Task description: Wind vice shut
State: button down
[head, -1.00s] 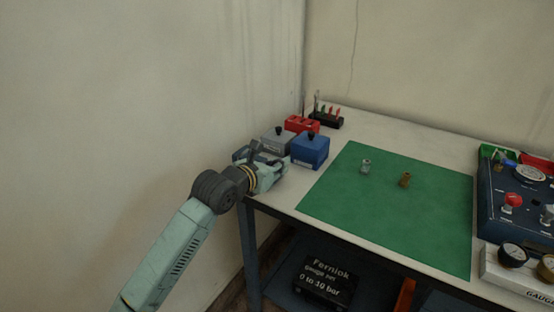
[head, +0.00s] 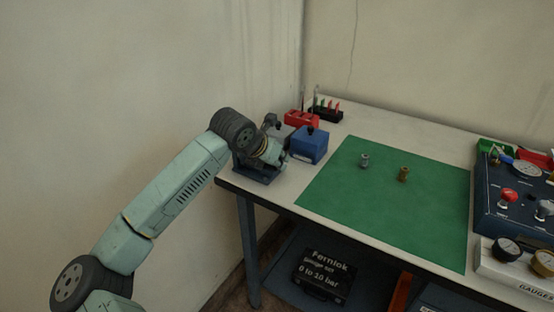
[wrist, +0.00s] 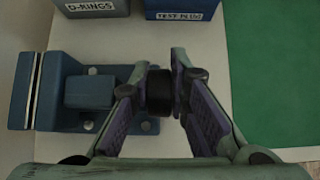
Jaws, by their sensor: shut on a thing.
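The blue vice (wrist: 90,92) is bolted flat on the bench and fills the left of the wrist view. Its two pale-edged jaws stand at its far left with a narrow dark gap between them. A dark round knob (wrist: 160,92) sits at the right end of its screw. My gripper (wrist: 160,76) is shut on this knob, one finger on each side. In the head view the vice (head: 255,173) shows at the bench's left corner, partly covered by my wrist. The fingers are mostly hidden there.
Close behind the vice stand a grey box labelled D-RINGS (wrist: 92,8) and a blue box (head: 308,146). A green mat (head: 390,205) with two small fittings lies to the right. A panel with gauges (head: 520,195) stands at far right.

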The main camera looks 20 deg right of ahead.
jog(key=shift+s+d, duration=0.15)
jog(key=shift+d, duration=0.05)
jog(key=c, duration=1.8)
grip_release()
jog(key=shift+a+r, duration=0.1)
jog(key=shift+s+a+r, duration=0.1)
jog(key=shift+a+r, duration=0.15)
jog(key=shift+r, duration=0.05)
jog(key=v, duration=1.1)
jog(key=shift+s+f, duration=0.1)
jog(key=shift+s, duration=0.05)
